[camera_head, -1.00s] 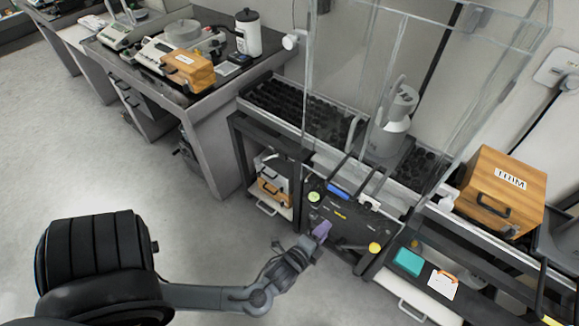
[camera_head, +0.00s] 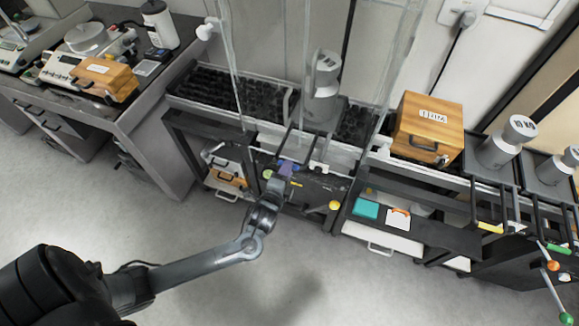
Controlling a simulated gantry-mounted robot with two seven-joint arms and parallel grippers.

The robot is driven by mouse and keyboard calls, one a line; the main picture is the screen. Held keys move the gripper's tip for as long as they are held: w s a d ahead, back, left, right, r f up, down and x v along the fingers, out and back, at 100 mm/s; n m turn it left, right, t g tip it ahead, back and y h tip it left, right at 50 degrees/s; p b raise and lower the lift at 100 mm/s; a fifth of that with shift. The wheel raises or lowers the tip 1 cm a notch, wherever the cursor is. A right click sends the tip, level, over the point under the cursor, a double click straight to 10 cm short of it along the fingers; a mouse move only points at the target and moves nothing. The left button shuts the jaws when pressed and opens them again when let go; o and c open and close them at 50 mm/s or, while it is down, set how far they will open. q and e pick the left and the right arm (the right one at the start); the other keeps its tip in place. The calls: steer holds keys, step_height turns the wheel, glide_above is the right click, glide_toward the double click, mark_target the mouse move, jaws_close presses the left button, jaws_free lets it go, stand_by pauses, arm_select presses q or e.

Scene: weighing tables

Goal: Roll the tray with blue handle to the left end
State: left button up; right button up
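The tray (camera_head: 305,139) carrying a grey cylindrical weight (camera_head: 321,92) stands on the roller conveyor, with dark bars toward the front. My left gripper (camera_head: 285,170) reaches up from the lower left and is at the handle. I cannot tell whether it touches it or whether its fingers are open or closed. My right gripper is not in view.
Black rollers (camera_head: 215,95) lie bare left of the tray. Clear panels stand around the weight. A wooden box (camera_head: 427,127) sits to the right, with a 10 KG weight (camera_head: 508,142) beyond it. A balance table (camera_head: 120,112) is at left. The front floor is clear.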

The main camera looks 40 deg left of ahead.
arm_select(q)
steer(key=shift+b+x, duration=0.35)
steer(key=shift+x, duration=1.15)
steer(key=shift+c, duration=0.3)
jaws_close()
